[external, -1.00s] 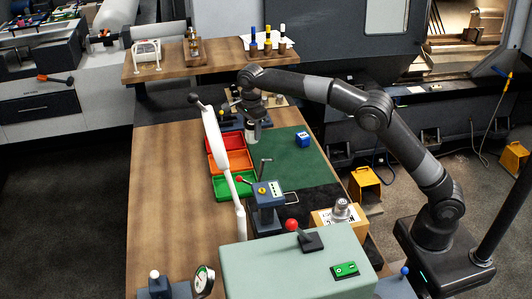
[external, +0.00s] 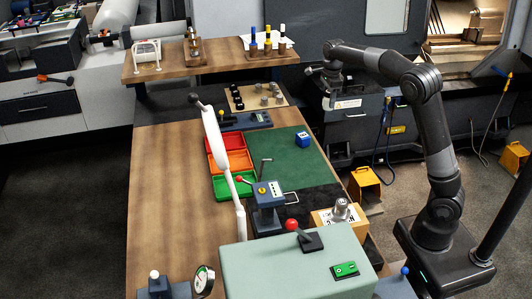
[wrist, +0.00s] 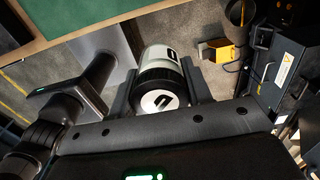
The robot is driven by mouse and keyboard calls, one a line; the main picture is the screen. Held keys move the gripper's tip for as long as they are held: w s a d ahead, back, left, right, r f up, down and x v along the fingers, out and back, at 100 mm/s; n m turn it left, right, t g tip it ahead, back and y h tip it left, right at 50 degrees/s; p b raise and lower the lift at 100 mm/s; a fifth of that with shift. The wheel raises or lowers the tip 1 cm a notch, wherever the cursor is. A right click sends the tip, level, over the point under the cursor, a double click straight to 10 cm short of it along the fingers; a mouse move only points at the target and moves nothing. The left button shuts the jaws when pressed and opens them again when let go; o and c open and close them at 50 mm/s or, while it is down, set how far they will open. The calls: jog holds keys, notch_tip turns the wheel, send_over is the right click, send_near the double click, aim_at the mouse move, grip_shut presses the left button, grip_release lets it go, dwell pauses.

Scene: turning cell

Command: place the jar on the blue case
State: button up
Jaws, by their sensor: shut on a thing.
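The jar (wrist: 160,72), white with a black ribbed lid, sits between the two fingers of my gripper (wrist: 159,84) in the wrist view. My gripper is shut on it, and the lid faces the camera. In the external view my gripper (external: 327,88) is off the right side of the bench, in front of the dark machine; the jar is hard to make out there. The blue case (external: 303,140), a small blue box with white marks, sits on the green mat, left of and below my gripper in the picture. The wrist view does not show it.
The green mat (external: 290,165) has free room around the blue case. Red, orange and green trays (external: 238,160) lie left of it. A small press (external: 267,200) stands in front. A rack (external: 258,97) with several dark and grey pieces stands behind.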

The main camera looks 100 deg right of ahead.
jog(key=w+f, duration=0.2)
jog(key=w, duration=0.1)
jog(key=w+f, duration=0.2)
jog(key=w, duration=0.2)
jog(key=w+a+f, duration=0.1)
jog(key=w+f, duration=0.1)
jog(key=w, duration=0.1)
jog(key=shift+w+f, duration=0.1)
jog(key=shift+w, duration=0.05)
jog(key=shift+f, duration=2)
jog(key=shift+f, duration=0.1)
jog(key=o, duration=1)
jog(key=shift+w+a+r, duration=0.1)
jog(key=shift+a+r, duration=0.05)
jog(key=shift+r, duration=6)
